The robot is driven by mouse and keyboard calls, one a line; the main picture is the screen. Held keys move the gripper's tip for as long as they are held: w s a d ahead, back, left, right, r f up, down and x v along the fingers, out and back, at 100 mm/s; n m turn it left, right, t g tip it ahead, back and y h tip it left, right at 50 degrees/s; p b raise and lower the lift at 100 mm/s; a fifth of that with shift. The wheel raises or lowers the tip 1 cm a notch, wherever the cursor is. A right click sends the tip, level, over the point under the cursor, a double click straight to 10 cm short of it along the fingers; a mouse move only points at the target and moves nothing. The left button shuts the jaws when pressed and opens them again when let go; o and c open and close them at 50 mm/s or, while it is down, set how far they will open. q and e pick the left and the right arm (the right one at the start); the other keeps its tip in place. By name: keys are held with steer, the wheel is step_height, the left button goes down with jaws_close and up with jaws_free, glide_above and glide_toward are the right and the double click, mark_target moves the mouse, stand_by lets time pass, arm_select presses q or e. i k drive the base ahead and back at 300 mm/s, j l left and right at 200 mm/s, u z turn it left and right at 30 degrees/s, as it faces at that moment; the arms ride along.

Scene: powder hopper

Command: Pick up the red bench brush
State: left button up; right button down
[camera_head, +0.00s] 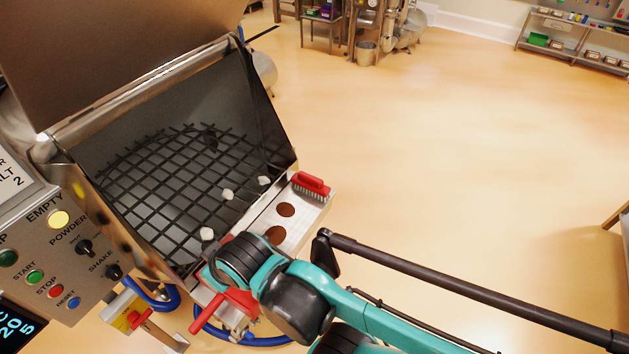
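My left gripper is not in view.
The open hopper (80,160) holds a dark grid (165,185) with several pale lumps on it. The shelf (297,225) has two brown discs (285,210). A red object (222,303) is below my wrist. A control panel (55,265) stands left. The floor at right is clear.

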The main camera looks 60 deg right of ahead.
mark_target(307, 183)
steer(key=j+z, duration=0.1)
steer(key=z, duration=1.8)
steer(key=l, duration=0.1)
